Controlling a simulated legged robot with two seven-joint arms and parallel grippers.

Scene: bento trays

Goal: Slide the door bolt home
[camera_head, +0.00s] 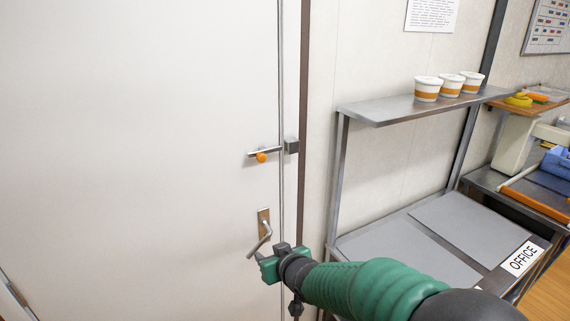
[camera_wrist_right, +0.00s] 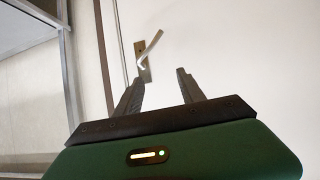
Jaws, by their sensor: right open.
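The door bolt (camera_head: 254,154) is a thin metal rod with an orange knob (camera_head: 261,157), on the white door (camera_head: 140,140) near its right edge in the head view. Its right end is at or close to a grey keeper block (camera_head: 291,146) on the frame; I cannot tell whether it enters the block. My right gripper (camera_head: 266,265) is well below the bolt, near the door handle. The right wrist view shows the gripper (camera_wrist_right: 158,88) open, with nothing between its fingers. The bolt is not visible in that view. My left gripper is not in view.
A lever door handle (camera_head: 264,232) sits just above my right gripper; it also shows beyond the fingertips in the right wrist view (camera_wrist_right: 150,48). A metal shelf (camera_head: 390,108) with three cups (camera_head: 427,90) stands to the right. The space before the bolt is clear.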

